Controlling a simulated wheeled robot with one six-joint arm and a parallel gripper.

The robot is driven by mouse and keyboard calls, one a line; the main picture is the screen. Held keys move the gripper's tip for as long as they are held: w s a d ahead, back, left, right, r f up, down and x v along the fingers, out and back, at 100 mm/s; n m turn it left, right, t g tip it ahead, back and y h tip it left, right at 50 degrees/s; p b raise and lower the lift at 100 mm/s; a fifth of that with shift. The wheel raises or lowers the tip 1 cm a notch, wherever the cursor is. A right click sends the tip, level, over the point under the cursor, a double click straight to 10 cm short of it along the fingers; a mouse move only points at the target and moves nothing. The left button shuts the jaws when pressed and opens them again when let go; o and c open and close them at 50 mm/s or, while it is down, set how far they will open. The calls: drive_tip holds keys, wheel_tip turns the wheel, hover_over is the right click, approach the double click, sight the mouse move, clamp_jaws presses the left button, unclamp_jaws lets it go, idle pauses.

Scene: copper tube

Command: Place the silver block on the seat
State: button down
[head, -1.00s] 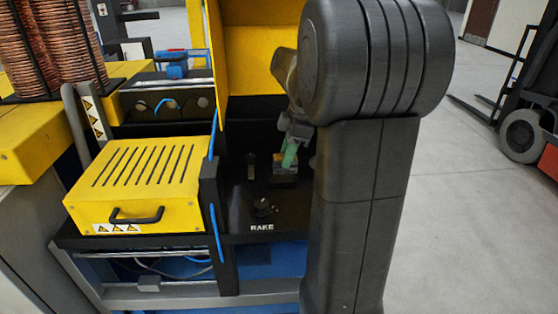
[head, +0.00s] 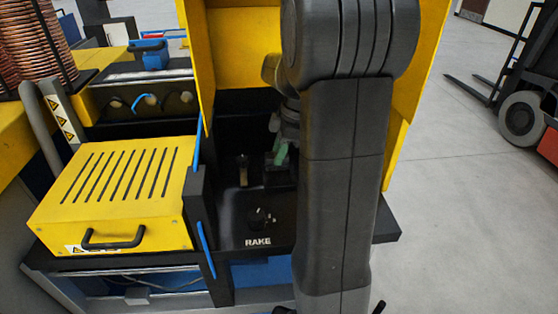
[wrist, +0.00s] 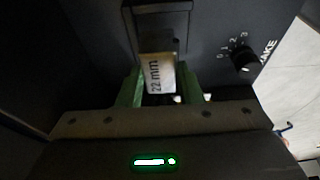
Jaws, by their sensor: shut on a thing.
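In the wrist view, the silver block (wrist: 158,74) carries a "22 mm" label and sits between the green fingers of my gripper (wrist: 162,88). My gripper is shut on it. A dark raised square fixture, seemingly the seat (wrist: 182,35), lies just beyond the block, whose far end overlaps it in this view. I cannot tell whether they touch. In the head view, the green fingertips of my gripper (head: 281,154) show inside the yellow-walled bay, low over the black panel. My arm hides much of the gripper there, and the block is not clear.
A black dial (head: 261,217) marked "RAKE" stands in front of the gripper; the wrist view shows it at right (wrist: 245,61). A small upright lever (head: 242,170) stands left of the gripper. Yellow walls (head: 235,60) enclose the bay. A yellow vented box (head: 115,195) is at left.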

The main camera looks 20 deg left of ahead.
drive_tip(key=shift+f, duration=1.65)
drive_tip(key=shift+f, duration=0.15)
drive_tip(key=c, duration=1)
unclamp_jaws()
drive_tip(key=v, duration=1.2)
drive_tip(key=shift+d, duration=0.1)
